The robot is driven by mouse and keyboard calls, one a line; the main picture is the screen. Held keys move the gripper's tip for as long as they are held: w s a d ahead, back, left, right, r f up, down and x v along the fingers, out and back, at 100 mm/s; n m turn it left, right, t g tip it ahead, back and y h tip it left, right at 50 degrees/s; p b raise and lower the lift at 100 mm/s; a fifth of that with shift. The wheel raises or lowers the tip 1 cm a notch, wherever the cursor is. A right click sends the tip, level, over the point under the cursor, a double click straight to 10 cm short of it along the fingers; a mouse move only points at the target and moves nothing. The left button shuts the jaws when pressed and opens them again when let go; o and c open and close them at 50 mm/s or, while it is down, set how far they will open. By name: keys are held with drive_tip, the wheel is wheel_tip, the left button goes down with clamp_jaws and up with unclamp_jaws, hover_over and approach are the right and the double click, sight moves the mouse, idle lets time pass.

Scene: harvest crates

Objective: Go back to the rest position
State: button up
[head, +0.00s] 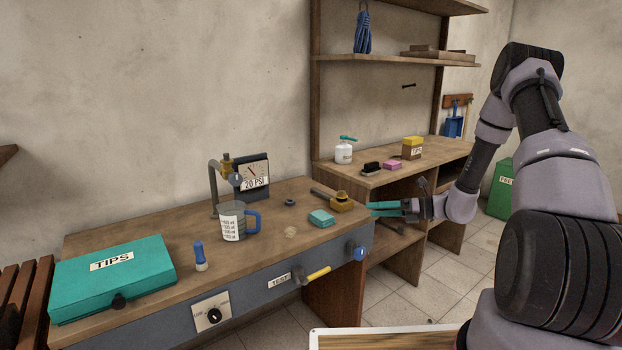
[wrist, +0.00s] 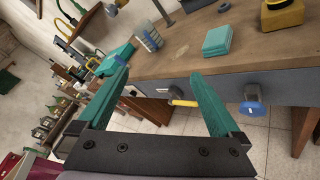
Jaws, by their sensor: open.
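My gripper (head: 387,209) is open and empty, with two teal fingers. No thing is between the fingers.
A shelf unit (head: 316,100) stands behind. A green bin (head: 501,187) is at right.

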drive_tip(key=s+a+r+n+g+h, duration=0.1)
drive_tip(key=s+r+n+g+h, duration=0.15)
drive_tip(key=s+r+n, duration=0.6)
drive_tip(key=s+a+r+n+g+h, duration=0.15)
drive_tip(key=s+r+n+h, duration=0.35)
drive_tip(key=r, duration=0.6)
drive_tip(key=s+d+r+n+t+h, duration=0.3)
drive_tip(key=s+r+n, duration=0.3)
drive_tip(key=s+r, duration=0.1)
drive_tip(key=s+d+r+n+t+h, duration=0.3)
drive_tip(key=s+r+n, duration=0.3)
drive_tip(key=s+r, duration=0.1)
drive_tip(key=shift+s+d+t, duration=0.15)
drive_tip(key=shift+s+t, duration=0.15)
drive_tip(key=shift+s, duration=0.6)
